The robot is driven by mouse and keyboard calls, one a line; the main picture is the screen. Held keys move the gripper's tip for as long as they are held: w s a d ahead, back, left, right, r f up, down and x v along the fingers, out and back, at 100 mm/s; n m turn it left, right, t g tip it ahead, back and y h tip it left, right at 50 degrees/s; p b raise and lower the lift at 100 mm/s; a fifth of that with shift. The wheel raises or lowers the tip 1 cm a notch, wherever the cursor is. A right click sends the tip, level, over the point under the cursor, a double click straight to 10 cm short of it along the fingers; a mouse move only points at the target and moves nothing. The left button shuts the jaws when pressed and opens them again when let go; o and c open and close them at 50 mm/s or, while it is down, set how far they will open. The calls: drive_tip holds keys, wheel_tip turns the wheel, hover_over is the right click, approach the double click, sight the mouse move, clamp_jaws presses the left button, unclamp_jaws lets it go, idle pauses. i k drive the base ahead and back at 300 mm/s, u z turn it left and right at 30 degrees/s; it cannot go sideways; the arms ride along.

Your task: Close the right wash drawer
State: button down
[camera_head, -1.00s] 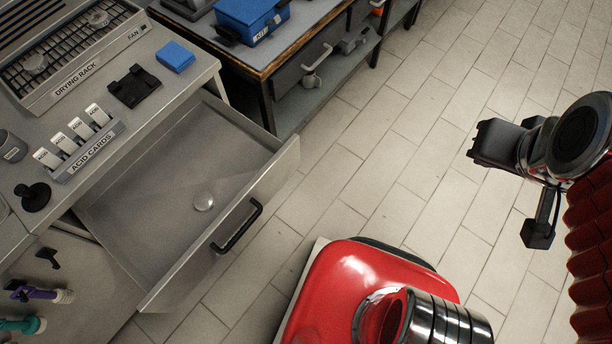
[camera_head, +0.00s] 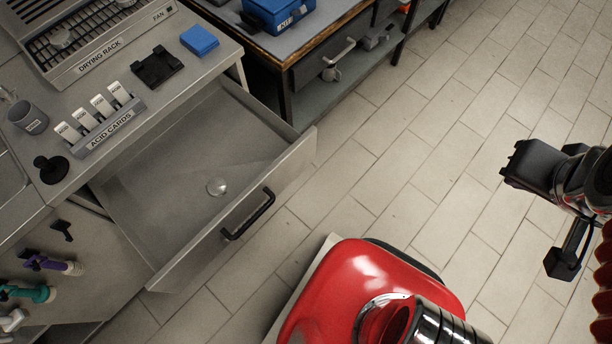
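The wash drawer (camera_head: 290,178) is pulled far out below the grey counter at the left. Its black bar handle (camera_head: 249,215) is on the outer face of its front panel. A small round pale piece (camera_head: 217,187) shows on the drawer floor. My gripper (camera_head: 512,163) is at the right of the picture, above the floor tiles and well apart from the drawer and handle. It is small and dark here, and I cannot tell whether its fingers are apart. Nothing is seen held in it.
The counter bears a drying rack (camera_head: 100,62), an acid cards holder (camera_head: 115,131), a blue block (camera_head: 199,40) and a black knob (camera_head: 50,169). A wood-edged bench (camera_head: 300,52) stands behind the drawer. Colored hose fittings (camera_head: 40,293) hang at lower left. The tiled floor (camera_head: 430,140) at right is clear.

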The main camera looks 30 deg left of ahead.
sight(156, 193)
drive_tip(key=k, duration=0.95)
drive_tip(key=u, duration=1.4)
drive_tip(key=i, duration=0.5)
drive_tip(key=u, duration=0.05)
